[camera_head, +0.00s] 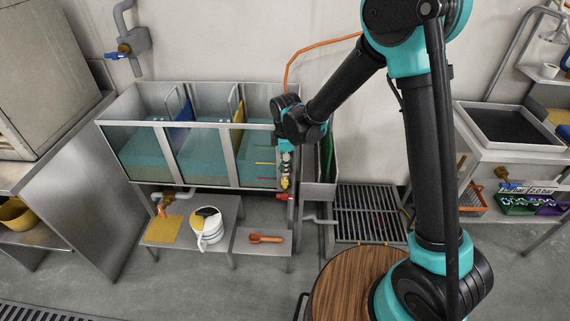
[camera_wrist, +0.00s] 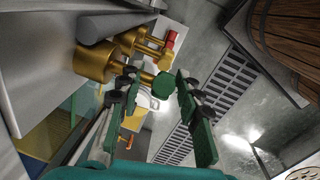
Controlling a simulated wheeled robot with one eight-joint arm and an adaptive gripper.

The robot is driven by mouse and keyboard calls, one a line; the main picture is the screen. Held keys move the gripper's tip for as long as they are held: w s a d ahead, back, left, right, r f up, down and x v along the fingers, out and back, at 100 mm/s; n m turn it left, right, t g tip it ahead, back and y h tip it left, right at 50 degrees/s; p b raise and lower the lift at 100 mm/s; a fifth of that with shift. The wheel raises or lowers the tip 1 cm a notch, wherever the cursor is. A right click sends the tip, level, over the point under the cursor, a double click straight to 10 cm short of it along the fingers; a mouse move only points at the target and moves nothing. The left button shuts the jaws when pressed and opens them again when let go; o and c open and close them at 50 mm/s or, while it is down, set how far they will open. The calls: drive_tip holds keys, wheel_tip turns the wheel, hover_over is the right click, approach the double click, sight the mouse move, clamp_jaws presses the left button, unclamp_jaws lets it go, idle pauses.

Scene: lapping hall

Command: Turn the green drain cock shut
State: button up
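The green drain cock (camera_wrist: 165,86) shows in the wrist view as a round green end on a brass stem. It lies between the two fingertips of my gripper (camera_wrist: 157,82), which are spread on either side of it. I cannot tell whether either finger touches it. Its brass body is partly hidden by the left finger. In the head view my gripper (camera_head: 286,180) is low at the right front corner of the tank (camera_head: 232,155), pointing down, and the green cock cannot be made out there.
Close by are a red-handled cock (camera_head: 285,197), also in the wrist view (camera_wrist: 171,39), and brass fittings (camera_wrist: 96,62). Below the tank, a low bench (camera_head: 180,205) bears a white pitcher (camera_head: 206,232); an orange tool (camera_head: 265,238) lies beside it. A floor grate (camera_head: 368,213) lies right.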

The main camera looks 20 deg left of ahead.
clamp_jaws()
drive_tip(key=shift+y, duration=0.3)
drive_tip(key=g+y, duration=0.1)
drive_tip(key=y, duration=0.3)
drive_tip(key=shift+w+d, duration=0.1)
drive_tip(key=shift+d, duration=0.05)
drive_tip(key=g+y, duration=0.1)
drive_tip(key=y, duration=0.4)
drive_tip(key=shift+y, duration=0.3)
drive_tip(key=shift+m+g, duration=0.3)
drive_tip(key=shift+o, duration=0.9)
unclamp_jaws()
